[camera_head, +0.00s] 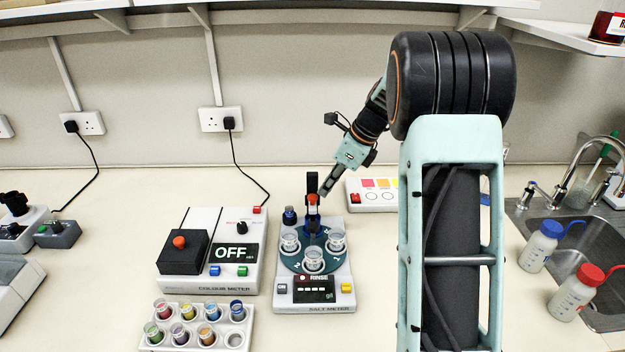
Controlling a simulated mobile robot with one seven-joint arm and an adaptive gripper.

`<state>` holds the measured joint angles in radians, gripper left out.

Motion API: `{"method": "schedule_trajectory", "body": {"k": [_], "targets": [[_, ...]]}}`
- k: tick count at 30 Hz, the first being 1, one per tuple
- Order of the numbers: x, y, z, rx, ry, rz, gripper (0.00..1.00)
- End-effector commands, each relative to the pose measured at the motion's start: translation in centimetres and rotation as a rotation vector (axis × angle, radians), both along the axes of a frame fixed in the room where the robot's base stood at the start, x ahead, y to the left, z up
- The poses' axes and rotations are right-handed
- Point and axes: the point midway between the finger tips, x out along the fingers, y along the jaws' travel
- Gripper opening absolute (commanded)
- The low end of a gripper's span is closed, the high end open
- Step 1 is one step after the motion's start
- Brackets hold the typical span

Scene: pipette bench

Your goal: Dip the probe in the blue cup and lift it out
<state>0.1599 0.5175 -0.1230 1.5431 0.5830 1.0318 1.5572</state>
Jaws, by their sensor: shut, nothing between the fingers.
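The salt meter (342,300) stands mid-bench, with three clear cups (313,259) on its teal turntable (290,262). What looks like the probe, an orange-topped part (312,199) against a dark upright post, stands at the back of the turntable; its lower end is too small to make out. The meter's screen reads RINSE. My gripper (326,192) is shut and empty, pointing down-left close to the orange top; I cannot tell whether it touches. A cup with blue contents (237,311) sits at the back right of the white rack (246,330), front-left of the meter.
The colour meter (203,287), its screen reading OFF, stands close left of the salt meter. The rack holds several other coloured cups. A white box with coloured squares (372,194) lies behind. Two wash bottles (541,247) (575,293) stand by the sink at right. My arm hides the bench's right-middle.

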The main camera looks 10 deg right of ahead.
Motion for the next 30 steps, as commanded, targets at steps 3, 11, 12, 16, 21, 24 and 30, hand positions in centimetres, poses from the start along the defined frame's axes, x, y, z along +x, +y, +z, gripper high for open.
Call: {"method": "schedule_trajectory", "body": {"k": [3, 11, 12, 16, 21, 24, 30], "targets": [[-0.6, -0.9, 0.5, 0.001, 0.001, 0.0, 0.0], [-0.5, -0.9, 0.4, 0.0, 0.0, 0.0, 0.0], [-0.6, -0.9, 0.6, 0.0, 0.0, 0.0, 0.0], [-0.8, -1.5, 1.9, -0.001, -0.003, -0.001, 0.0], [-1.6, -2.9, 5.1, -0.002, -0.004, -0.002, 0.0], [-2.1, -3.6, 7.0, -0.001, -0.004, -0.001, 0.0], [-2.9, -4.9, 9.9, -0.001, 0.0, -0.001, 0.0]]}}
